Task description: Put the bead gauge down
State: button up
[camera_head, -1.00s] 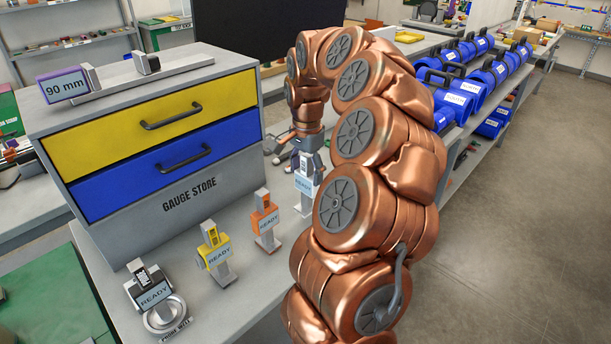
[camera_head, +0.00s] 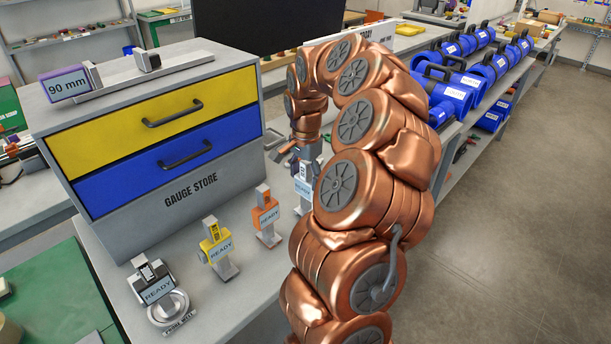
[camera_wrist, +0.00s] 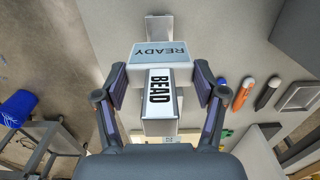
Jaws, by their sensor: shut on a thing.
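The bead gauge (camera_head: 304,187) is a grey upright gauge with a READY display. In the wrist view it shows the word BEAD (camera_wrist: 159,92) between the fingers. My gripper (camera_wrist: 160,100) is shut on its upper part. In the head view my gripper (camera_head: 302,160) is above the gauge, partly hidden by my copper arm. The gauge is upright at the right end of the gauge row on the grey bench top (camera_head: 215,300). I cannot tell whether its foot touches the bench.
An orange gauge (camera_head: 266,216), a yellow gauge (camera_head: 217,249) and a probe gauge on a ring base (camera_head: 157,289) stand to the left. The gauge store (camera_head: 190,200) with yellow and blue drawers is behind them. Blue cases (camera_head: 455,90) line a shelf at the right.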

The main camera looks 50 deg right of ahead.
jog(key=o, duration=1.1)
jog(key=shift+r, duration=0.1)
notch_tip(320, 180, up, 11)
jog(key=b, duration=0.3)
jog(key=shift+r, duration=0.55)
